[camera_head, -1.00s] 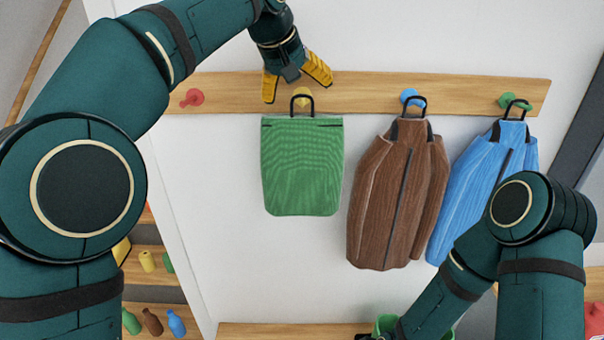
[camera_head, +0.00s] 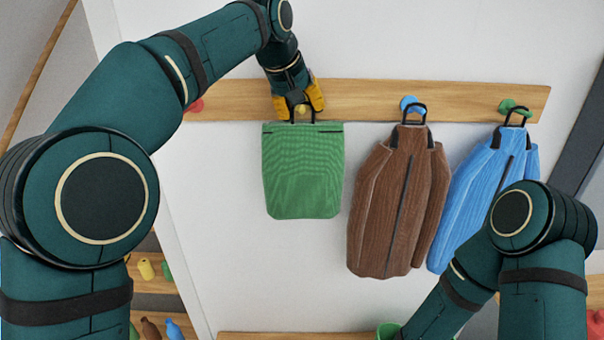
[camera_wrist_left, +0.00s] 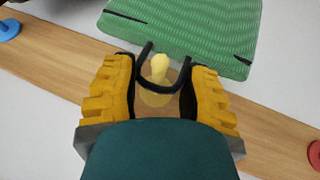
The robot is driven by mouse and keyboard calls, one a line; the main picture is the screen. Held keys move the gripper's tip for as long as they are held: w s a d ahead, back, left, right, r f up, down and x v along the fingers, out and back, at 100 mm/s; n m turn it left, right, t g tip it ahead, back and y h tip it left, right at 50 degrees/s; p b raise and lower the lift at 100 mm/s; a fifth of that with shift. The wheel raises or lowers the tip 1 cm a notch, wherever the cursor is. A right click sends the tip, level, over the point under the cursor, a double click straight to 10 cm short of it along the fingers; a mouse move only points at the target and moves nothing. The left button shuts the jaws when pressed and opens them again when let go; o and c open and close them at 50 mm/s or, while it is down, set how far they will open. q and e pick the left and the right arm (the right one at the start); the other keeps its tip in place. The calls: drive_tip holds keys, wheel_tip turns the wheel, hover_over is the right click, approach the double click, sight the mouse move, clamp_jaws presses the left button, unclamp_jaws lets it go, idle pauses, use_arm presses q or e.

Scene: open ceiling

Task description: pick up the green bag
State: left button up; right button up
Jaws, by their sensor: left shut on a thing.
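The green bag (camera_head: 302,172) hangs flat against the wall from the yellow peg (camera_head: 302,110) on the wooden rail. My left gripper (camera_head: 299,106) is at the bag's black handle loop, just above the bag, with its yellow fingers on either side. The green bag (camera_wrist_left: 188,25) shows there at the top. My right gripper is out of view; only the right arm shows at lower right.
A brown jacket (camera_head: 398,205) hangs from a blue peg (camera_head: 411,103), and a blue jacket (camera_head: 478,195) from a green peg (camera_head: 508,106). The wooden rail (camera_head: 365,94) spans the wall. A red peg (camera_head: 195,106) is at left. Shelves with small bottles stand at lower left.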

use_arm(q)
drive_tip(key=shift+r+p, duration=0.3)
drive_tip(key=shift+r, duration=0.45)
drive_tip(key=shift+s+b, duration=0.4)
drive_tip(key=shift+s, duration=0.3)
drive_tip(key=shift+s+b, duration=2.15)
drive_tip(key=shift+s, duration=6.15)
